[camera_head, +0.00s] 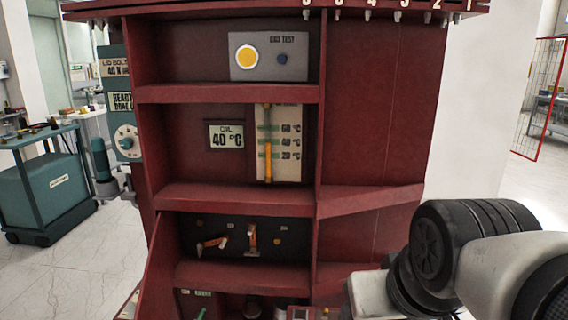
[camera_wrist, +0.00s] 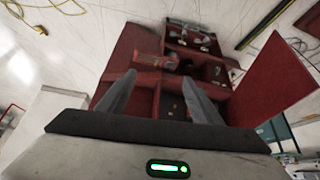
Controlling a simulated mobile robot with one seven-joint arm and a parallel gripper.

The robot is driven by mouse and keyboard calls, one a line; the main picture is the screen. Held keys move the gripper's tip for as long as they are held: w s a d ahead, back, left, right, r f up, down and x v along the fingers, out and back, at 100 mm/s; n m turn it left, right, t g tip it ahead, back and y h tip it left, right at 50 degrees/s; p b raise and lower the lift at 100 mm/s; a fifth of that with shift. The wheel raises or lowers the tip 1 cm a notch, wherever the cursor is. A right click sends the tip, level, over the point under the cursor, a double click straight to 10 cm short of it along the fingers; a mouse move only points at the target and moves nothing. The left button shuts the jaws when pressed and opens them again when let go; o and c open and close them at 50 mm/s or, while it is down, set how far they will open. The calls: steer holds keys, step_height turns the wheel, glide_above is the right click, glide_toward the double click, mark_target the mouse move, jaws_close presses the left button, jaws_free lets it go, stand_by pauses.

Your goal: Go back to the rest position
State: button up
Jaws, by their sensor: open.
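My gripper (camera_wrist: 152,98) shows in the wrist view with its two grey fingers spread apart and nothing between them. It hangs in front of the dark red cabinet (camera_wrist: 132,62), apart from it as far as I can tell. In the head view the red cabinet (camera_head: 380,110) fills the middle, with shelves on its left side. My arm (camera_head: 480,255) reaches in at the lower right of the head view, and its gripper is out of that picture.
A teal cart (camera_head: 45,190) stands farther left. White floor is clear between.

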step_height(320, 180, up, 24)
steer(key=s+p, duration=0.1)
steer(key=p, duration=2.3)
steer(key=shift+s+d, duration=0.3)
steer(key=shift+d, duration=0.05)
steer(key=shift+f, duration=0.1)
